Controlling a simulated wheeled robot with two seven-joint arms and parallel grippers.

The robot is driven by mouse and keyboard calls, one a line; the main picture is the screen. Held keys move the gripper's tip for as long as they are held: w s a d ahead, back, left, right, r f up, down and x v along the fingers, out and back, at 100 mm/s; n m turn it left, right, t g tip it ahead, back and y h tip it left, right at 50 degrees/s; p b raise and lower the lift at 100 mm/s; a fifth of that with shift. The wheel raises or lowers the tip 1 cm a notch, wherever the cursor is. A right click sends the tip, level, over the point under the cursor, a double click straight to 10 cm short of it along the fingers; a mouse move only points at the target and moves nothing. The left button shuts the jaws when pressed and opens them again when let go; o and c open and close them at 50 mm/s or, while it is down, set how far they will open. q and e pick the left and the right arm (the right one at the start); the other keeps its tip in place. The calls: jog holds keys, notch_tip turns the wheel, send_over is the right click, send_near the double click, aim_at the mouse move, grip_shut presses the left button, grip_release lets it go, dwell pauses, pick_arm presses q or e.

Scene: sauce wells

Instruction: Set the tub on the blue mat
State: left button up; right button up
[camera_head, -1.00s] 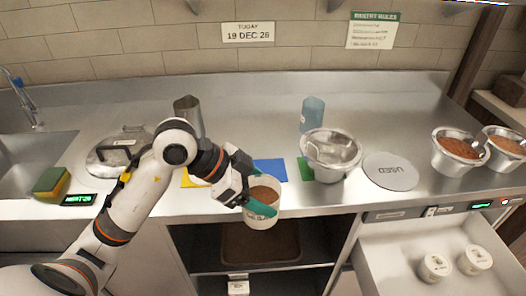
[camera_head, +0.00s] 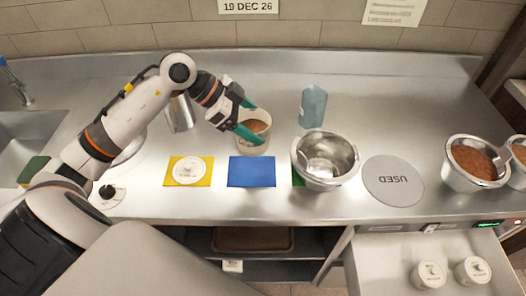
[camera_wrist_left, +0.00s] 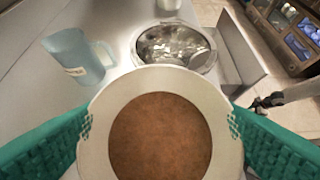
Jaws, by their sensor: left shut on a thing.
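The tub (camera_head: 252,145) is a white cup with brown sauce in it. My left gripper (camera_head: 247,121), with green fingers, is shut on the tub and holds it just behind the blue mat. In the left wrist view the tub (camera_wrist_left: 160,132) sits upright between both green fingers. The blue mat (camera_head: 252,172) lies bare on the steel counter, between a yellow mat and a green mat. I cannot tell whether the tub touches the counter.
A lidded tub (camera_head: 188,170) sits on the yellow mat (camera_head: 173,181). A metal bowl (camera_head: 325,160) covers most of the green mat (camera_head: 298,178). A blue jug (camera_head: 313,106) and a metal jug (camera_head: 180,113) stand behind. The grey USED disc (camera_head: 393,180) lies right. An open drawer (camera_head: 385,262) holds two tubs.

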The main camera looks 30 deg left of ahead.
aim_at(251, 150)
pick_arm(q)
jog(key=f, duration=0.1)
jog(key=s+f, duration=0.1)
jog(key=f, duration=0.2)
jog(key=shift+s+f+p, duration=0.3)
jog(key=shift+s+f, duration=0.05)
jog(key=shift+f, duration=0.05)
jog(key=f, duration=0.4)
jog(key=shift+w, duration=0.35)
jog(key=shift+s+f, duration=0.1)
pick_arm(e)
jog(key=shift+s+r, duration=0.3)
jog(key=shift+r, duration=0.3)
pick_arm(q)
jog(key=shift+f, duration=0.1)
jog(key=o, duration=1.1)
jog(key=shift+o, duration=0.4)
